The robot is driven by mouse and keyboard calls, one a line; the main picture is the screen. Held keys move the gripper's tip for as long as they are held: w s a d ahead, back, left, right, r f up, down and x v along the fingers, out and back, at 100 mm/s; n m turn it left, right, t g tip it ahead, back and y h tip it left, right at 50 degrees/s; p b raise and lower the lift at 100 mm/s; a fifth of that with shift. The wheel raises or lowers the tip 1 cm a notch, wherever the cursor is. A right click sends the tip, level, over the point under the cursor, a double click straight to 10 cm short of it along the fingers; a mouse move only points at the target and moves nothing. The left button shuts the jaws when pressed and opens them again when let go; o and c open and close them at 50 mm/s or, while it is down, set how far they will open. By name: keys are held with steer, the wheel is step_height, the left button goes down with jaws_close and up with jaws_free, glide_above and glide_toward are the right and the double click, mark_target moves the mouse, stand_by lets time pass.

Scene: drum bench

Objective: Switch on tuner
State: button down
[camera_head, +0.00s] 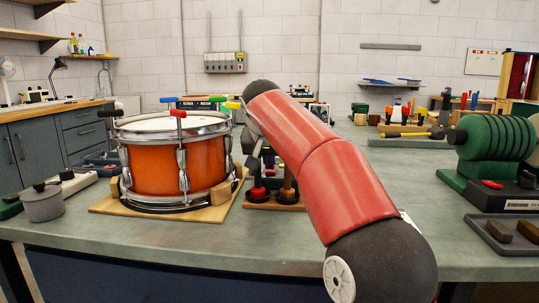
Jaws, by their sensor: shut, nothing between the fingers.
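I cannot pick out the tuner for certain. A small white box with a dark top (73,182) lies on the bench left of the drum, too small to identify. A small pale edge (408,222) shows just right of my arm, mostly hidden by it. The orange snare drum (152,170) sits on a wooden board, with coloured-handled keys standing around its rim. My red arm crosses the middle of the view. My gripper (256,163) is at its far end, right of the drum, shut and empty, partly hidden by the arm.
A wooden stand with dark-based tools (287,188) is right of the drum. A grey lidded pot (42,203) stands at the left. A green machine (495,145) and a dark tray (510,236) are at the right. The bench (440,210) is clear between arm and tray.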

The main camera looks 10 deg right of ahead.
steer(key=shift+f, duration=0.1)
steer(key=shift+s+f, duration=0.15)
steer(key=shift+f, duration=0.2)
steer(key=shift+r, duration=0.1)
steer(key=shift+r+p, duration=0.75)
steer(key=shift+p, duration=0.05)
steer(key=shift+r, duration=0.3)
steer(key=p+v, duration=0.1)
steer(key=v, duration=1.1)
steer(key=shift+s+a, duration=0.2)
steer(key=shift+s, duration=0.3)
